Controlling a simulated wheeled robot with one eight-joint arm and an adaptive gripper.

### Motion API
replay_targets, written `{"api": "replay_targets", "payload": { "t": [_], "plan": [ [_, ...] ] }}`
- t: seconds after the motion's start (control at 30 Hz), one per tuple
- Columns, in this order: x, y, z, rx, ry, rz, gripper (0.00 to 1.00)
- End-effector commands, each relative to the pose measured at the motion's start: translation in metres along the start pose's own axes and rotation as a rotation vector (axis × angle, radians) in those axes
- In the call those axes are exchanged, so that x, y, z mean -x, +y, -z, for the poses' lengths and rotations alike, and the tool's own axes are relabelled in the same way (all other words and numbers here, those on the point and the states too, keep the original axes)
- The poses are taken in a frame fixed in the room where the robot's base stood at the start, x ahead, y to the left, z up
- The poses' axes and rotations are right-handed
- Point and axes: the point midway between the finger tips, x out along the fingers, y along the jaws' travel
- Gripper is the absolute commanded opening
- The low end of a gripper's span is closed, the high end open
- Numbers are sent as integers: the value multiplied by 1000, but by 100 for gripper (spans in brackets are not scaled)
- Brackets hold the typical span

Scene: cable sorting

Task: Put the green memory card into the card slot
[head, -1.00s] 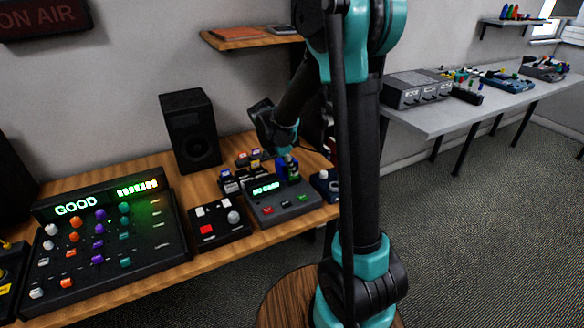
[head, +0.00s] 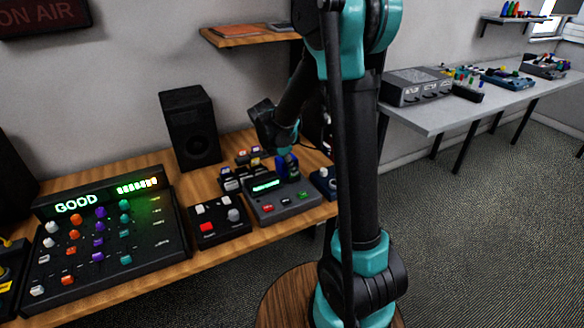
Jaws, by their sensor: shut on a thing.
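The card device (head: 284,201) is a dark grey box with a lit green display (head: 265,185) and a red and a green button on its front. The display's text is too small to read. My gripper (head: 287,172) points down at the back right of the device, right of the display. It is shut, with the fingers right at the device's top. The green memory card cannot be made out; the fingers seem to hide it. The card slot is also hidden, so I cannot tell how deep the card sits.
Several small items stand in a dark rack (head: 240,177) left of my gripper. A small box with red and white buttons (head: 218,222) is left of the device, and a mixer (head: 110,240) reading GOOD further left. A speaker (head: 190,130) stands behind. A blue-grey box (head: 324,182) sits right.

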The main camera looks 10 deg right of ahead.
Motion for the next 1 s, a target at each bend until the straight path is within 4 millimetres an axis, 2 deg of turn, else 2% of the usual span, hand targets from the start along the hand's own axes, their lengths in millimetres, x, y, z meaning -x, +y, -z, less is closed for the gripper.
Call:
{"api": "replay_targets", "payload": {
  "t": [0.23, 0.27, 0.43, 0.7, 0.8, 1.0],
  "plan": [
    [0, 0, 0, 0, 0, 0, 0],
    [0, 0, 0, 0, 0, 0, 11],
    [0, 0, 0, 0, 0, 0, 32],
    [0, 1, 0, 0, 0, -1, 30],
    [0, 1, 0, 0, 0, -1, 42],
    [0, 1, 0, 0, 0, -2, 49]
  ]
}}
